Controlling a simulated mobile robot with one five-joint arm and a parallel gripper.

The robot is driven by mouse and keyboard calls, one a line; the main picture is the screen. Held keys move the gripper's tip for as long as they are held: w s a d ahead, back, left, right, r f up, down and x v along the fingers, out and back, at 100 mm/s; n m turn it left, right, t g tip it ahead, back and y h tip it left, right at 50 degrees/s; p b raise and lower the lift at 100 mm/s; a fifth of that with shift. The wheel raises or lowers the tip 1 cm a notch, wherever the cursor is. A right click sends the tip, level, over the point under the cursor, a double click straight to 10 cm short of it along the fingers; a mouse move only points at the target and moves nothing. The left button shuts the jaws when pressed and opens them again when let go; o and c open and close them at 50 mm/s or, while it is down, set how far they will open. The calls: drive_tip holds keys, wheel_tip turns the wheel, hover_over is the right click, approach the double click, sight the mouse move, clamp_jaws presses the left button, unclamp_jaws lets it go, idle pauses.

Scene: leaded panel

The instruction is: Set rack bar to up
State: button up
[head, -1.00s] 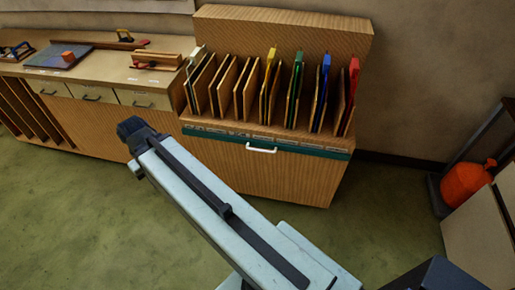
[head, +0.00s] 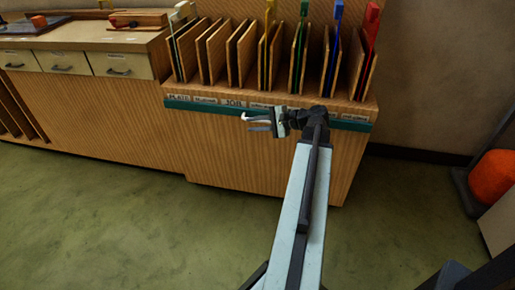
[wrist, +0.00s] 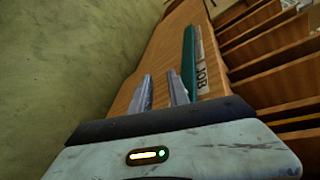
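The rack bar (head: 205,106) is a teal strip along the front top edge of the wooden rack, below the row of slots, with paper labels above it. It also shows in the wrist view (wrist: 188,60). A white piece at its middle, apparently the bar's handle (head: 256,117), is partly hidden by my gripper. My gripper (head: 249,123) is in front of the bar's middle, pointing left. In the wrist view my gripper (wrist: 160,88) has its two fingers apart, with only wood visible between them. I cannot tell whether a finger touches the handle.
Several upright panels with coloured tags stand in the rack (head: 260,160). A drawer counter (head: 75,40) stands at left. An orange container (head: 492,177) is at right. Green floor (head: 110,220) in front is clear.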

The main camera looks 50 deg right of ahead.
sight(263, 121)
drive_tip(key=s+d+m+t+h+b, duration=0.1)
drive_tip(key=s+d+m+t+b, duration=0.15)
drive_tip(key=s+d, duration=0.35)
drive_tip(key=x, duration=0.5)
drive_tip(key=d+b+x, duration=0.1)
drive_tip(key=x, duration=0.2)
drive_tip(key=shift+w+f, duration=0.4)
drive_tip(key=shift+f, duration=0.1)
clamp_jaws()
drive_tip(key=shift+a, duration=0.1)
idle(0.4)
